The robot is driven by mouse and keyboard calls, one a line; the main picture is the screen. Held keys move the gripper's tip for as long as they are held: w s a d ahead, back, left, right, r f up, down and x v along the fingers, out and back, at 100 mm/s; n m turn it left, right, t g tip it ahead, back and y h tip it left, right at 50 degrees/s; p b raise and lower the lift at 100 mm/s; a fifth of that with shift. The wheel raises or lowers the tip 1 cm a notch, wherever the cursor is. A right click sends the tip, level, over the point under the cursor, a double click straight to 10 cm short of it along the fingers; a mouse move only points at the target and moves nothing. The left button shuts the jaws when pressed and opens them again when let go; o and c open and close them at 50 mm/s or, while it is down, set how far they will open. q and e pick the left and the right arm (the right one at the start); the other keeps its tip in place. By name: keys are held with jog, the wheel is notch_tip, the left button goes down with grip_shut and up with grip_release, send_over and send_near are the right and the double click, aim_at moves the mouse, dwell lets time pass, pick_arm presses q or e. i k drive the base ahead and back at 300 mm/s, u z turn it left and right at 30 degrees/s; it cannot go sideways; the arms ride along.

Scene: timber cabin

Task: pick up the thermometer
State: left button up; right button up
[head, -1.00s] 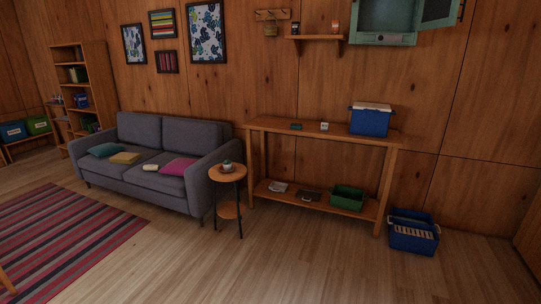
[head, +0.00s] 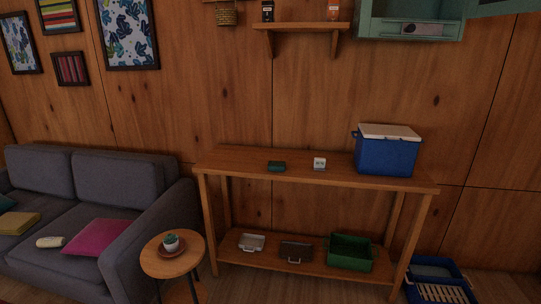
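No thing here is plainly a thermometer at this size. A small white upright item with dark marks (head: 319,164) stands on the top of the wooden console table (head: 240,165); it may be the thermometer, but it is too small to be sure. A small dark green item (head: 277,166) lies to its left. A blue cooler with a white lid (head: 387,152) stands to its right. Neither of my grippers is in view.
The lower shelf holds a green bin (head: 350,252) and two small trays. A round side table (head: 153,266) with a potted plant and a grey sofa (head: 128,244) stand left. A blue basket (head: 437,290) sits on the floor at right. An open green cabinet (head: 370,22) hangs above.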

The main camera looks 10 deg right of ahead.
aim_at(320, 163)
jog(key=z, duration=0.1)
jog(key=i, duration=2)
jog(key=z, duration=0.1)
